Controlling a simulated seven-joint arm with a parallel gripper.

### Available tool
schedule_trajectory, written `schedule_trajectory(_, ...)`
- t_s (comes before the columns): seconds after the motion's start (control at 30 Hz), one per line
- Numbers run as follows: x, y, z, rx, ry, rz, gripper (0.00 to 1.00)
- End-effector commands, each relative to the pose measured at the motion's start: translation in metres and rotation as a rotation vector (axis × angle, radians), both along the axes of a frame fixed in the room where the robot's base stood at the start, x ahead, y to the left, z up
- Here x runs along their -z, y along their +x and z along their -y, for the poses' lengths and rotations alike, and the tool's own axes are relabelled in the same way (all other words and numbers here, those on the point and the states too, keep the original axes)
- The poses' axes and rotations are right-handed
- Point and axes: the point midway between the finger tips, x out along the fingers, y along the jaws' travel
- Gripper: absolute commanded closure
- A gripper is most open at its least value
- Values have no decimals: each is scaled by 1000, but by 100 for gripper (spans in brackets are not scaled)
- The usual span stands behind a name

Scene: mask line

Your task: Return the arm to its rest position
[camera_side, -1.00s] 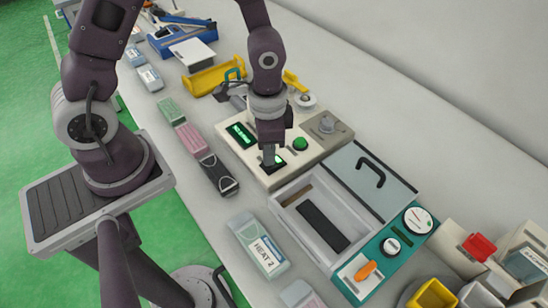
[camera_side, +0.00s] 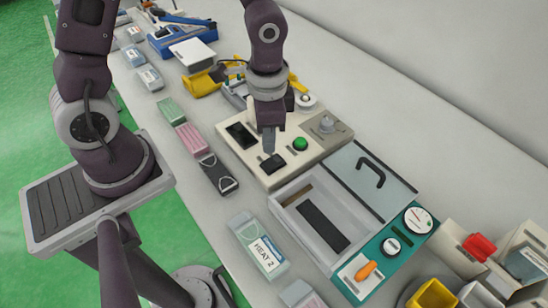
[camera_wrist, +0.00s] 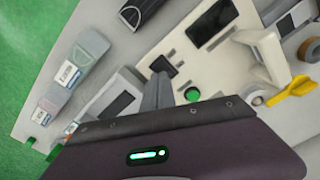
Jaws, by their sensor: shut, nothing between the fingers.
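My gripper (camera_side: 269,140) is shut and empty. Its fingers point down above the cream-coloured tester box, just over a small dark pad near the box's front. The tester box (camera_side: 318,146) has a dark display (camera_side: 240,134), a green button (camera_side: 300,143) and a grey knob (camera_side: 327,123). In the wrist view the shut fingers (camera_wrist: 157,92) reach toward the dark pad (camera_wrist: 163,67), and the green button (camera_wrist: 192,94) shows beside them. I cannot tell exactly how large the gap between fingertips and pad is.
An open-lidded box (camera_side: 370,184) with a teal panel (camera_side: 398,243) stands to the right. Several packs, including a dark one (camera_side: 219,175) and one marked HEAT 2 (camera_side: 258,246), line the table's front.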

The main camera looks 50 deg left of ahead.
Motion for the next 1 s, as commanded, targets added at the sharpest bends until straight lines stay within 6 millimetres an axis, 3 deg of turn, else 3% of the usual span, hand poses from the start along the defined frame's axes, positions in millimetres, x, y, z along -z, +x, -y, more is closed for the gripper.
schedule_trajectory(0.2,-20,1,0,-2,0,2,100)
schedule_trajectory(0.57,-27,0,-2,-10,5,11,100)
schedule_trajectory(0.67,-60,-3,-14,-72,29,83,100)
schedule_trajectory(0.73,-96,-15,-27,-154,43,163,100)
schedule_trajectory(0.8,-130,-33,-38,-248,37,245,100)
schedule_trajectory(0.9,-165,-65,-47,-367,-4,349,100)
schedule_trajectory(1.0,-184,-92,-49,-451,-63,422,100)
